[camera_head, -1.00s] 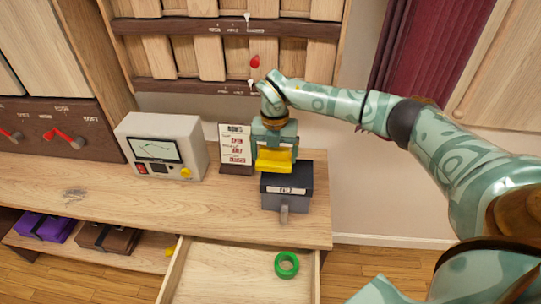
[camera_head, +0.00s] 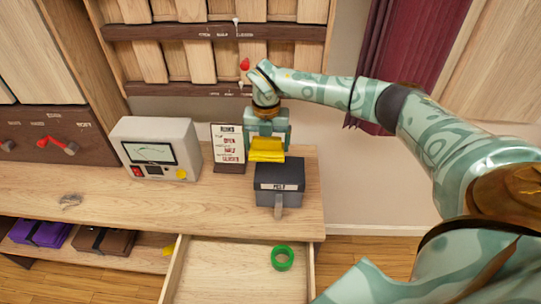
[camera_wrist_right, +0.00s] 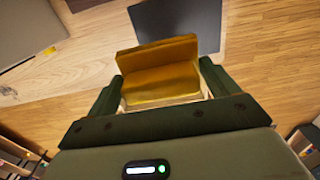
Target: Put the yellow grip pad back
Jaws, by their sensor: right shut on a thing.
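The yellow grip pad (camera_head: 267,150) is held in my right gripper (camera_head: 267,136), in front of the wall and just behind the dark grey box in the head view. In the right wrist view the pad (camera_wrist_right: 160,72) sits between the two dark fingers of the right gripper (camera_wrist_right: 160,88), which is shut on it. The pad looks like a folded yellow block with a step along it. Its underside is hidden, and I cannot tell how high it is above the counter. My left gripper is not in view.
A dark grey box with a lever (camera_head: 280,174) stands at the counter's right end. Left of it are a small sign (camera_head: 228,148) and a white meter (camera_head: 160,130). Below, an open drawer (camera_head: 225,275) holds a green ring (camera_head: 282,258).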

